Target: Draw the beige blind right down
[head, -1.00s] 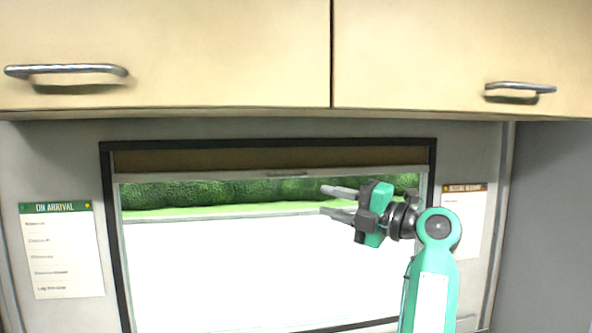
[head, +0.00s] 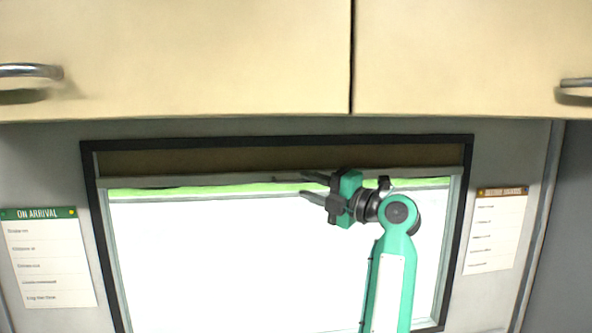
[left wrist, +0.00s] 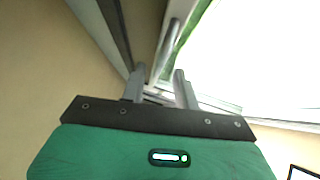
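The beige blind (head: 200,160), brownish in shade, is a short strip across the top of the dark-framed window. Its pale grey bottom bar (head: 150,182) runs along its lower edge; most of the window below is uncovered. My left gripper (head: 303,184) is in front of the bar near its middle, fingers pointing left, one at bar height and one just below. In the left wrist view the two fingers (left wrist: 160,85) stand apart, with a grey bar-like part (left wrist: 168,45) beyond the gap. I cannot tell whether they touch the bar. My right gripper is out of view.
Cream overhead cupboards (head: 200,60) with metal handles overhang the window. An "On arrival" notice (head: 45,260) hangs at left and another notice (head: 495,230) at right. The space before the glass is open apart from my arm.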

